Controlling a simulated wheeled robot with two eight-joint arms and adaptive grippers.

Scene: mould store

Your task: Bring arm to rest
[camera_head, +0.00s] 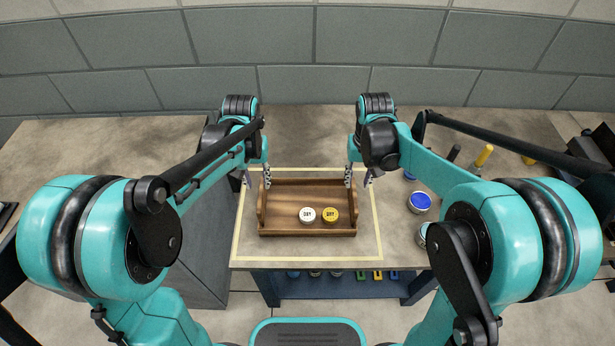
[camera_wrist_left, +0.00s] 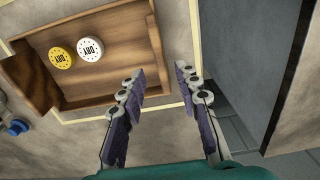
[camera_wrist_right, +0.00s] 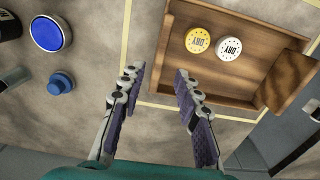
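My left gripper (camera_head: 257,180) hangs at the left end of a wooden tray (camera_head: 282,190). My right gripper (camera_head: 359,178) hangs at the tray's right end. The tray lies inside a pale yellow outline on the table. It holds a white round piece (camera_head: 307,214) and a yellow round piece (camera_head: 330,214) side by side, both marked "DRY". Neither gripper holds the tray.
A blue-topped tin (camera_head: 420,202) stands on the table right of the tray, with a small blue knob-like piece (camera_wrist_right: 61,84) near it. A yellow-handled tool (camera_head: 484,155) is further right. A grey cabinet (camera_head: 205,240) is at the left. A shelf (camera_head: 340,287) with small items lies below the table.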

